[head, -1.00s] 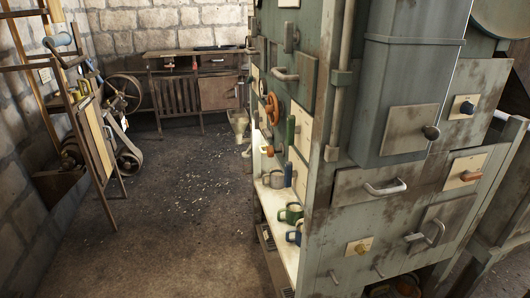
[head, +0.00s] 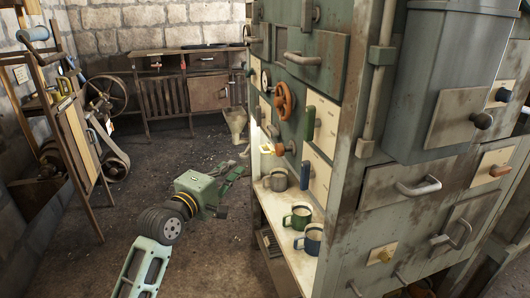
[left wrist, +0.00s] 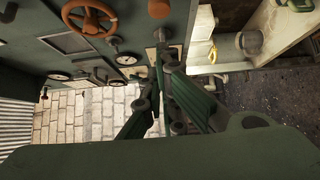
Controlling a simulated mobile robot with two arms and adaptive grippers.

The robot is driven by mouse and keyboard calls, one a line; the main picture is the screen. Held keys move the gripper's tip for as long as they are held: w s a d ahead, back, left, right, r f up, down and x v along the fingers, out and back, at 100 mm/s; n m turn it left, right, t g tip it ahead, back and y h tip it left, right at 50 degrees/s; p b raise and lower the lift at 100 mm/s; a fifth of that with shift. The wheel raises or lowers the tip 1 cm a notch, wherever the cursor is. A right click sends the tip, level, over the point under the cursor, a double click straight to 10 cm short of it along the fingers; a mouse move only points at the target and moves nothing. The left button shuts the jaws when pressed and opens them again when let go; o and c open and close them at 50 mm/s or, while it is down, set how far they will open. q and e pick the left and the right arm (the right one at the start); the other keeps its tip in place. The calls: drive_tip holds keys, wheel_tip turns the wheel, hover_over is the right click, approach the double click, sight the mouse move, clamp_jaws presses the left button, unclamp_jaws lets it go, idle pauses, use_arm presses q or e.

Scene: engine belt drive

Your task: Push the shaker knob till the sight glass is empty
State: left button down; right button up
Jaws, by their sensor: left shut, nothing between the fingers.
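My left gripper (head: 234,176) has green fingers. It is shut and empty, in the open space left of the grey-green cabinet (head: 345,205). That knob seems to be the brown knob (head: 279,149) below the orange handwheel (head: 284,100). Other knobs are a dark one (head: 482,121) and a yellowish one (head: 384,256). I cannot tell which is the shaker knob. I cannot pick out the sight glass. My right gripper is out of view.
A pale shelf (head: 277,211) at the cabinet holds a grey mug (head: 277,180), a green mug (head: 299,217) and a blue mug (head: 311,239). A workbench (head: 180,62) is behind. The floor (head: 150,170) is largely clear.

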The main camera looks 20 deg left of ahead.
sight(280, 150)
use_arm(q)
drive_tip(key=w+d+p, duration=0.2)
drive_tip(key=w+d, duration=0.3)
drive_tip(key=w, duration=0.7)
drive_tip(key=shift+d, duration=0.15)
idle(0.3)
